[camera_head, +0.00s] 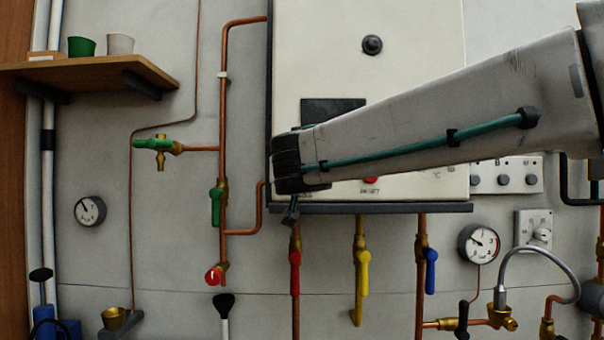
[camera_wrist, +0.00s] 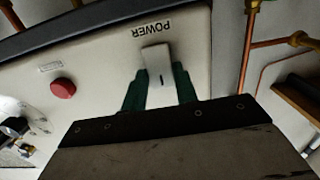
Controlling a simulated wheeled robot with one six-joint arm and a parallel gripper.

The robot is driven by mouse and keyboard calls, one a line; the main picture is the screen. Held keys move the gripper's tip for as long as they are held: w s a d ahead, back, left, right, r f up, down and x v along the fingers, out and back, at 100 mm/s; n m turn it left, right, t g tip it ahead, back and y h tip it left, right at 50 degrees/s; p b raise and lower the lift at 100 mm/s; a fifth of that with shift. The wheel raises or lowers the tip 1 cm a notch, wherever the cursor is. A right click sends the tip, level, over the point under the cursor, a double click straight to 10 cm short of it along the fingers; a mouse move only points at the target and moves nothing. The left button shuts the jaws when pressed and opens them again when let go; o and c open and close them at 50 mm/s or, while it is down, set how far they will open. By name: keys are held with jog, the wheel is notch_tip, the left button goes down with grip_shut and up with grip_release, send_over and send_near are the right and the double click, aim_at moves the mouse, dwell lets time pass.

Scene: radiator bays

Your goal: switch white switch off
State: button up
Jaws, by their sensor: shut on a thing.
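The white switch (camera_wrist: 156,60) sits on the pale front of the boiler cabinet (camera_head: 320,60), beside the word POWER, which reads upside down in the wrist view. My gripper (camera_wrist: 158,84) has its two dark green fingers on either side of the switch and is shut on it. The lower part of the switch lies between the fingers.
A red button (camera_wrist: 62,88) is on the same panel; its edge shows under my arm in the head view. Below the cabinet are pipes with a red valve handle (camera_head: 295,272), a yellow handle (camera_head: 363,272) and a blue handle (camera_head: 431,270). A shelf (camera_head: 90,72) juts out at upper left.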

jog(key=o, duration=1)
jog(key=shift+s, duration=0.1)
jog(key=s, duration=0.7)
jog(key=shift+s+a+r, duration=0.25)
jog(key=shift+s+a, duration=0.05)
